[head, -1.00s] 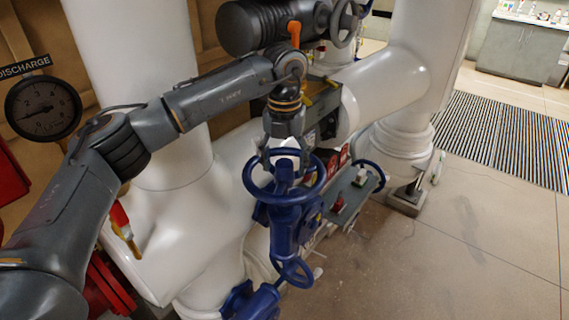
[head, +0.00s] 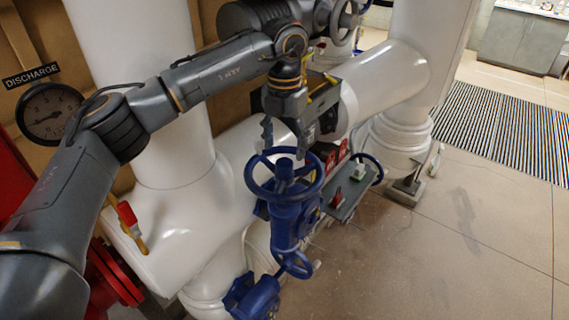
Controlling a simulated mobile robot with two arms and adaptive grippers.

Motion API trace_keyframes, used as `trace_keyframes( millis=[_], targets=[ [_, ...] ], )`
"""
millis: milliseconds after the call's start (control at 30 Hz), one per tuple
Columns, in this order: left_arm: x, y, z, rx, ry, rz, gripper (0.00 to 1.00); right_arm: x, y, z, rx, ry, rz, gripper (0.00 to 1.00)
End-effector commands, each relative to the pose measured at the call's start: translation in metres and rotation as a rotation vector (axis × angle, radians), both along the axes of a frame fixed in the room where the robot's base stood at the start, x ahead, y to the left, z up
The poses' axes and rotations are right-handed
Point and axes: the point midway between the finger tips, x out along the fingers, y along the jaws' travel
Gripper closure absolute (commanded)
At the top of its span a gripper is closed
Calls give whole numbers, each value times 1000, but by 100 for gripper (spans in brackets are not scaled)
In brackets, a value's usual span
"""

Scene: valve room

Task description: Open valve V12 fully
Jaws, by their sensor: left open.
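A blue valve with a round handwheel (head: 249,183) stands upright on the white pipework at the middle. I cannot read a V12 tag on it. Its spokes and hub (head: 284,170) show in the middle of the wheel. My left gripper (head: 285,150) points down over the far side of the wheel, with its two fingers spread and nothing held between them. The fingertips are at or just above the far rim; I cannot tell if they touch it. My right gripper is out of view.
A second blue valve part (head: 252,298) sits below at the bottom edge. A small cart (head: 345,200) with red and white items stands right of the wheel. A DISCHARGE gauge (head: 48,112) is at left, partly behind my arm.

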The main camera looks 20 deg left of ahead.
Motion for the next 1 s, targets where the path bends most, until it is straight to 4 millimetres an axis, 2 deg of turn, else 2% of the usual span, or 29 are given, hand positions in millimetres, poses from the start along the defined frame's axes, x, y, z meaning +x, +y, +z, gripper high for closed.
trace_keyframes(
  millis=[200, 467, 800, 1000],
  targets=[
    [0, 0, 0, 0, 1, -296, 36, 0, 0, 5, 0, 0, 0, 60],
    [0, 0, 0, 1, 1, -452, 36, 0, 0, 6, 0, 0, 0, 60],
    [0, 0, 0, 0, 0, -940, 36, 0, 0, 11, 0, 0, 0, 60],
    [0, 0, 0, 0, 0, -1081, 36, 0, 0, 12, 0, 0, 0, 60]
  ],
)
